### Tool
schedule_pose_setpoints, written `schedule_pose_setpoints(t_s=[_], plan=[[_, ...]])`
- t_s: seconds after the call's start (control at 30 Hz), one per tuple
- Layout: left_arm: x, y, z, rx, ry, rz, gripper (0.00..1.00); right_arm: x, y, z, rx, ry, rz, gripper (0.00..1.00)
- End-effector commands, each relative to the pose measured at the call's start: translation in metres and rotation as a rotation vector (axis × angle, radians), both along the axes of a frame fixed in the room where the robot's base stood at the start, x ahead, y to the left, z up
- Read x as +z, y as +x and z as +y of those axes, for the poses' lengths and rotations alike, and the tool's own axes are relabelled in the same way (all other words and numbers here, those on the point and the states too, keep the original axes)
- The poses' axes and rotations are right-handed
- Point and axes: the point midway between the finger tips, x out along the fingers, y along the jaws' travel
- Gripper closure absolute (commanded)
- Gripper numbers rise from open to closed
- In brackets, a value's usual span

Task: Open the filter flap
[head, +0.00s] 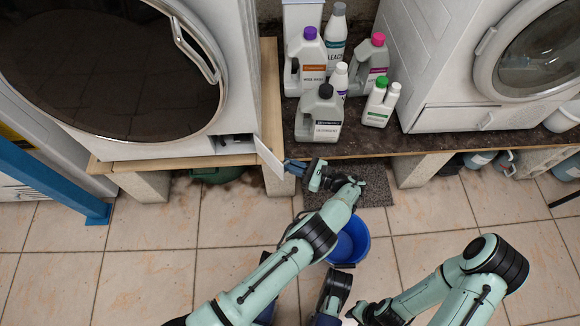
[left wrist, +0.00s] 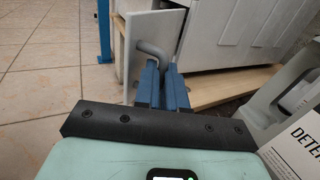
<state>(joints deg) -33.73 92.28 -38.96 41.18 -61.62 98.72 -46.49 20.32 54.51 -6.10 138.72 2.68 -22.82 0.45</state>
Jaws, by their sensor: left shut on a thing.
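The filter flap (head: 268,157) is a small white panel at the lower right corner of the left washing machine (head: 170,145). It stands swung out from the machine front, and a dark recess (head: 236,141) shows beside it. In the left wrist view the flap (left wrist: 133,40) stands edge-out with a grey curved handle (left wrist: 152,49) on it. My left gripper (head: 287,164) is at the flap, its blue fingers (left wrist: 161,68) shut on the handle. My right arm is at the lower right of the head view; its fingers do not show clearly.
Several bottles, including a dark-capped detergent bottle (head: 318,118), stand on the dark counter (head: 350,145) right of the flap. A blue bucket (head: 350,244) sits on the tiles under my left arm. A blue post (head: 50,178) stands at the left. Floor left of my arm is clear.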

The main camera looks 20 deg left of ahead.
Motion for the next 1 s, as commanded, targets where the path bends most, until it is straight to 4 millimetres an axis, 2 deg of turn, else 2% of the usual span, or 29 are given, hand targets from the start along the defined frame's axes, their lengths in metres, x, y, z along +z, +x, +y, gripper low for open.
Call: schedule_pose_setpoints(t_s=[0.03, 0.7, 0.73, 0.8, 1.0], plan=[[0.0033, 0.003, 0.0055, 0.011, 0.013, -0.003, 1.0, 0.0, -0.0003, 0.0001, 0.0, 0.0, 0.001, 0.57], [0.0042, 0.0053, 0.0053, 0.031, 0.015, -0.002, 1.0, 0.0, -0.0003, 0.0001, 0.0, 0.0, 0.001, 0.57], [0.0041, 0.0052, 0.0053, 0.031, 0.014, -0.002, 0.8, 0.0, -0.0003, 0.0001, 0.0, 0.0, 0.001, 0.57], [0.0035, 0.0048, 0.0044, 0.031, 0.012, -0.001, 0.64, -0.0001, -0.0002, 0.0, 0.0, 0.0, 0.001, 0.57], [0.0019, 0.0041, 0.0023, 0.028, 0.008, -0.001, 0.64, -0.0001, -0.0002, 0.0001, 0.0, 0.0, 0.001, 0.57]])
